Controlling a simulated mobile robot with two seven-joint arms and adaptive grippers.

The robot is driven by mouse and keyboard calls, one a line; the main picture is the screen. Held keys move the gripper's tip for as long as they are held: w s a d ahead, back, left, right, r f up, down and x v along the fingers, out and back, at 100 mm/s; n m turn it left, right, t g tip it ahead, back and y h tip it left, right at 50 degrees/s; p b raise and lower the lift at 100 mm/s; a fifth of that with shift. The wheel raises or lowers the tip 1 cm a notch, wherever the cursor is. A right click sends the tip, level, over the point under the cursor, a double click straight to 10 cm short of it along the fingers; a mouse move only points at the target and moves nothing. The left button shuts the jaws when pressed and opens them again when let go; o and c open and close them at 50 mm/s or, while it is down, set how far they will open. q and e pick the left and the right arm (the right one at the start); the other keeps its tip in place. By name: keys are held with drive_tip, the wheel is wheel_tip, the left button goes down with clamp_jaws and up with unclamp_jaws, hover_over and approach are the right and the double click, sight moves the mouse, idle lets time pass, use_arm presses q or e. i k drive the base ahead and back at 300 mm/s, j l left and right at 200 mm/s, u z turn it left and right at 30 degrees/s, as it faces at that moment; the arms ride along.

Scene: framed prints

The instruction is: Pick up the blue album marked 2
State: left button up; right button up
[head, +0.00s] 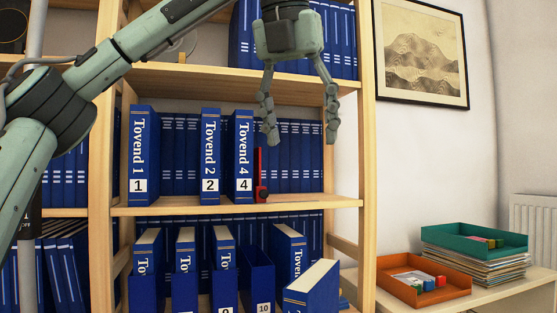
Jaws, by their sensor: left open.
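The blue album marked 2 (210,151) stands upright on the middle shelf, its spine reading "Tovend 2". It is pulled forward of the row of blue albums behind it. My left gripper (300,138) is open and empty, fingers pointing down, in front of the middle shelf's right part. It is to the right of album 2, with album 4 (243,150) between them in the picture. Album 1 (138,153) stands to the left of album 2, with a gap between. My right gripper is not in view.
A red bookend (261,178) stands just right of album 4. The wooden middle shelf (170,210) has a bare front edge. More blue albums fill the shelves above and below. Orange (423,292) and green (460,241) trays sit on a side table at right.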

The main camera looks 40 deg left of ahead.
sight(210, 120)
drive_tip(key=i+u, duration=0.4)
drive_tip(key=i+l+u, duration=0.2)
drive_tip(key=u, duration=0.25)
drive_tip(key=i+l+u, duration=0.4)
drive_tip(key=k+j, duration=0.1)
